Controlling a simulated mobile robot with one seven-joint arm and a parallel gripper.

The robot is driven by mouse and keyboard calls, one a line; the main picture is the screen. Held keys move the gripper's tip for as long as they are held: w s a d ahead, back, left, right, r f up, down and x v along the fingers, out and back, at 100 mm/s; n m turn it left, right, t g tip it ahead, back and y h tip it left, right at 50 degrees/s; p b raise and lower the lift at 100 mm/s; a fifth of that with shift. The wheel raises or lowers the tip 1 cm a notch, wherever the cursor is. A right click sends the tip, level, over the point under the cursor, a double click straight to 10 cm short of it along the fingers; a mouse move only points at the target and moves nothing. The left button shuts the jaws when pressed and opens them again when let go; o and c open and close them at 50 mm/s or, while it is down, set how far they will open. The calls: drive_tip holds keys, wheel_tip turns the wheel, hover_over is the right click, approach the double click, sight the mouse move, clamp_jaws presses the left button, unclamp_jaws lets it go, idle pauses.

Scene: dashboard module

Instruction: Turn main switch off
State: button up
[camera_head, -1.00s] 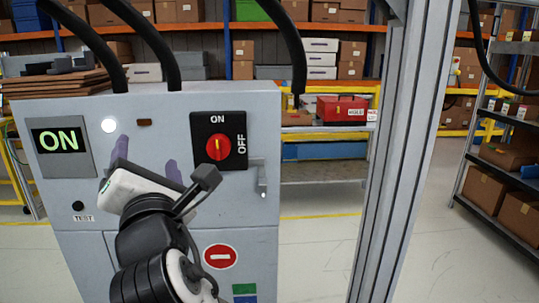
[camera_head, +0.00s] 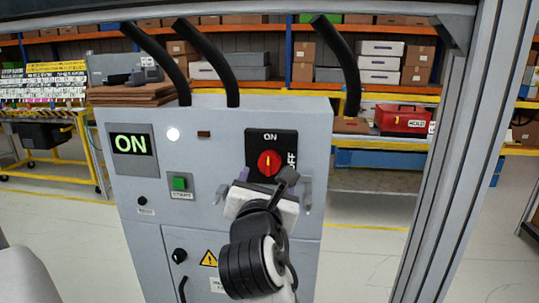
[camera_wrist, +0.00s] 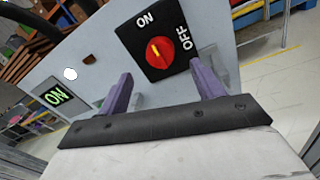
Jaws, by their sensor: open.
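The main switch is a red round knob (camera_head: 269,163) on a black square plate (camera_head: 286,145) marked ON at the top and OFF at the right side. Its yellow mark points up toward ON. A display (camera_head: 131,144) on the grey cabinet (camera_head: 225,130) reads ON. My gripper (camera_head: 273,183) is just below the knob in the head view and hides the plate's lower edge. In the wrist view the knob (camera_wrist: 160,50) lies ahead, between and beyond the two purple fingers (camera_wrist: 161,84). The fingers are wide apart and empty. They appear clear of the knob.
A white lamp (camera_head: 173,135) is lit on the panel, with a green START button (camera_head: 179,183) below it. A grey metal post (camera_head: 450,150) stands at the right. Black cables (camera_head: 213,60) rise from the cabinet top. A red toolbox (camera_head: 403,120) sits on a bench behind.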

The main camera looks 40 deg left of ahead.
sight(270, 164)
drive_tip(key=p+x, duration=0.1)
drive_tip(key=x, duration=0.7)
drive_tip(key=shift+f+p, duration=0.1)
drive_tip(key=shift+p, duration=0.2)
drive_tip(key=shift+c, duration=0.4)
drive_tip(key=c, duration=0.9)
